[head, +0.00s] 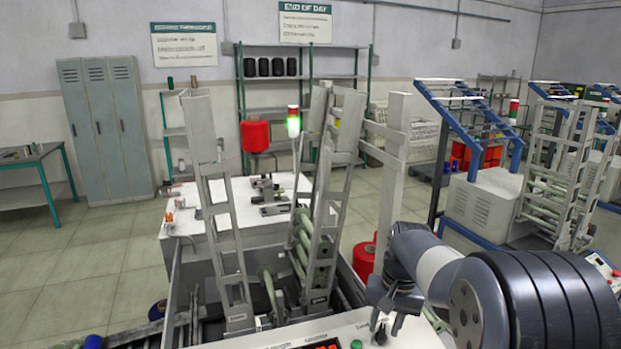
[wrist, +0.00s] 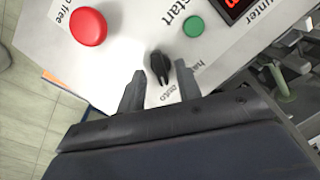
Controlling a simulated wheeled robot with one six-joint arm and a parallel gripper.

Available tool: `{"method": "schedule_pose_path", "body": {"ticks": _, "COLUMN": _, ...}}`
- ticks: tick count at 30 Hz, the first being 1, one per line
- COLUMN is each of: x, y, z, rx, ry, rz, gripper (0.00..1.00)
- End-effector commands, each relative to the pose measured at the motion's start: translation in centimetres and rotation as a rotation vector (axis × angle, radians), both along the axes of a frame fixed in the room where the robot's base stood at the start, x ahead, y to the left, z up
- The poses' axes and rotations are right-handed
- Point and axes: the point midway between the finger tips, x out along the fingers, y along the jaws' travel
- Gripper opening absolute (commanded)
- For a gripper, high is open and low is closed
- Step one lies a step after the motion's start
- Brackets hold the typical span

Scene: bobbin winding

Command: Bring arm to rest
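My gripper (head: 388,322) is at the lower right of the head view, over the white control panel (head: 420,333) of the winding machine. In the wrist view my gripper (wrist: 160,88) has its two fingers apart, one on each side of a black selector knob (wrist: 160,68). I see no contact between fingers and knob, and nothing is held. My grey arm (head: 435,265) reaches in from the right of the head view. The panel also carries a red button (wrist: 88,27), a small green button (wrist: 194,26) and a red-lit counter display (wrist: 236,8).
The winding machine's grey frame (head: 225,255) stands upright left of the arm. Lockers (head: 105,130) and shelving (head: 300,75) line the back wall. Floor (head: 90,270) is clear at left.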

Motion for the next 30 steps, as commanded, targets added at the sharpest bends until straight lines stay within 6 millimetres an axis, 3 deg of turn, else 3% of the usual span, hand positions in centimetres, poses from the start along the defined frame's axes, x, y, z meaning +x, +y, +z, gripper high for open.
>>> {"method": "schedule_pose_path", "body": {"ticks": 15, "x": -0.2, "y": -1.1, "z": 10.1, "rx": 0.000, "ry": -0.005, "rz": -0.001, "gripper": 0.33}}
{"method": "schedule_pose_path", "body": {"ticks": 18, "x": -0.3, "y": -0.8, "z": 7.4, "rx": 0.000, "ry": 0.006, "rz": 0.001, "gripper": 0.33}}
{"method": "schedule_pose_path", "body": {"ticks": 30, "x": -0.1, "y": 0.1, "z": -0.6, "rx": 0.000, "ry": 0.005, "rz": 0.002, "gripper": 0.33}}
